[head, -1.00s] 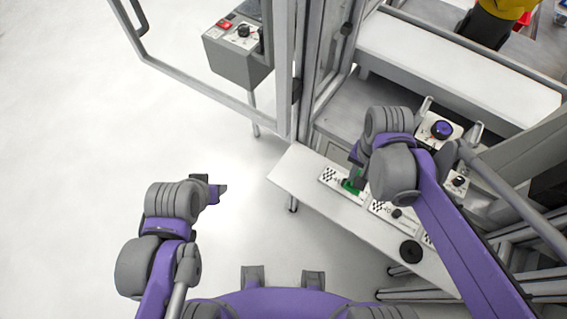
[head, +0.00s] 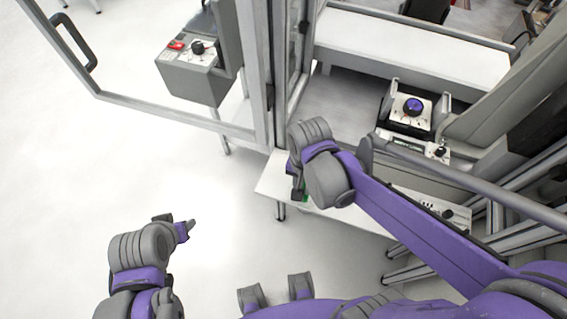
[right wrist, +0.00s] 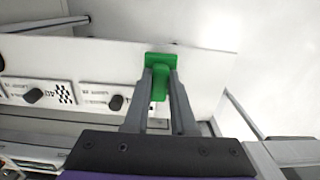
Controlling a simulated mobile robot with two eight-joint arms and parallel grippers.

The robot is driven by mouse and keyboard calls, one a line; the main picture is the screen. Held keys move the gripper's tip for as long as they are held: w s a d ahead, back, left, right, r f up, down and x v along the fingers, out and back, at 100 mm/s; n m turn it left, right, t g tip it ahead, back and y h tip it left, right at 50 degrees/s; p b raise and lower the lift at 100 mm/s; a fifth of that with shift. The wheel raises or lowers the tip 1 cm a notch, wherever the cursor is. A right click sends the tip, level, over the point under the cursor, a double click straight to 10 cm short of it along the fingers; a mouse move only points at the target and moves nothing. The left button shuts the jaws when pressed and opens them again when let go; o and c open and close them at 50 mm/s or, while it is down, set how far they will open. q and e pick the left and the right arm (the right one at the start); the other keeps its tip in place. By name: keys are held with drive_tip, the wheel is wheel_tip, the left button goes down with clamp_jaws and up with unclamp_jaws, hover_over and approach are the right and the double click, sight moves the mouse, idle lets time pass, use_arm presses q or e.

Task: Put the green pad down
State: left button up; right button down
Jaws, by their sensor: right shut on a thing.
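The green pad (right wrist: 160,62) is held between the two fingers of my right gripper (right wrist: 160,85) in the right wrist view. It is over the bare end of the white table (right wrist: 205,72), beside the labelled panels. I cannot tell whether it touches the surface. In the head view my right gripper (head: 299,190) is over the table's left part (head: 270,182), and only a sliver of the green pad (head: 306,196) shows behind it. My left gripper (head: 186,226) is over the floor at lower left, away from the table. Its finger gap is unclear.
Labelled panels with black knobs (right wrist: 33,96) lie on the table beside the pad. A box with a purple knob (head: 413,106) stands behind the table. A grey control box (head: 195,75) and a framed door (head: 170,122) are at upper left. The floor at left is clear.

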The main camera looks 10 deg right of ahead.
drive_tip(key=w, duration=0.3)
drive_tip(key=w+a, duration=0.1)
drive_tip(key=w, duration=0.2)
drive_tip(key=w+a, duration=0.1)
drive_tip(key=w, duration=0.2)
drive_tip(key=shift+a+p, duration=0.15)
drive_tip(key=shift+p, duration=0.15)
drive_tip(key=shift+w+a+f, duration=0.1)
drive_tip(key=shift+w+f, duration=0.1)
drive_tip(key=shift+w, duration=0.1)
wheel_tip(320, 180, down, 3)
drive_tip(key=shift+s+f, duration=0.1)
drive_tip(key=shift+f, duration=0.1)
drive_tip(key=c, duration=0.7)
unclamp_jaws()
drive_tip(key=shift+c, duration=0.2)
